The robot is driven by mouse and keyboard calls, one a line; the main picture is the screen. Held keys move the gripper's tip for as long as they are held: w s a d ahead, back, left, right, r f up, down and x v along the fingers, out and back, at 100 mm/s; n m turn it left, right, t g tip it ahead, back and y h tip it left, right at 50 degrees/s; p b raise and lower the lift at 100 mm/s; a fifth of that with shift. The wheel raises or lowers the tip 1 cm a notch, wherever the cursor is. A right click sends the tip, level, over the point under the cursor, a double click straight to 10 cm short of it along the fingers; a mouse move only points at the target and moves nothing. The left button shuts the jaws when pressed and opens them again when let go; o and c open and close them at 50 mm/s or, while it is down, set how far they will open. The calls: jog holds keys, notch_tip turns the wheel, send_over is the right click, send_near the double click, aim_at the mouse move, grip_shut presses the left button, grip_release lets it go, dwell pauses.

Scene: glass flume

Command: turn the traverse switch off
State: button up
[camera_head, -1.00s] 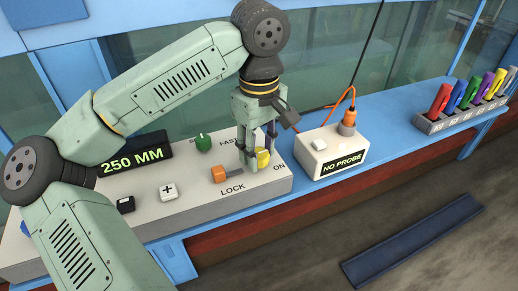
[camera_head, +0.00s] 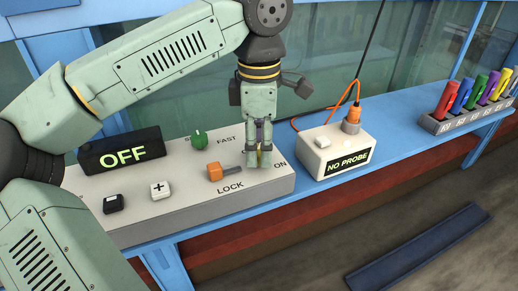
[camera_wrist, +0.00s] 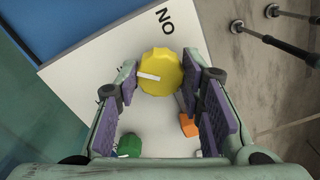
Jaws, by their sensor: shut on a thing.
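The traverse switch is a yellow round knob with a white pointer line; it shows in the wrist view (camera_wrist: 160,72) between the purple finger pads, beside the "ON" mark. In the head view my gripper (camera_head: 259,160) points down over the right end of the grey control panel (camera_head: 215,207) and hides most of the knob. It is shut on the yellow knob. The white pointer line lies away from the "ON" mark. The display (camera_head: 122,151) at the panel's left reads "OFF".
On the panel are a green knob (camera_head: 199,137), an orange lock lever (camera_head: 215,171), a white plus button (camera_head: 160,190) and a black button (camera_head: 113,203). A white "NO PROBE" box (camera_head: 312,160) stands to the right. A rack (camera_head: 440,124) of coloured probes is farther right.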

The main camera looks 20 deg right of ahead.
aim_at(259, 149)
jog(key=n+b, duration=0.1)
jog(key=n, duration=0.2)
jog(key=shift+n, duration=0.3)
jog(key=shift+n+b, duration=0.4)
jog(key=shift+n, duration=1.6)
jog(key=o, duration=1.2)
jog(key=shift+c, duration=0.2)
notch_tip(259, 149, up, 8)
jog(key=shift+f, duration=0.2)
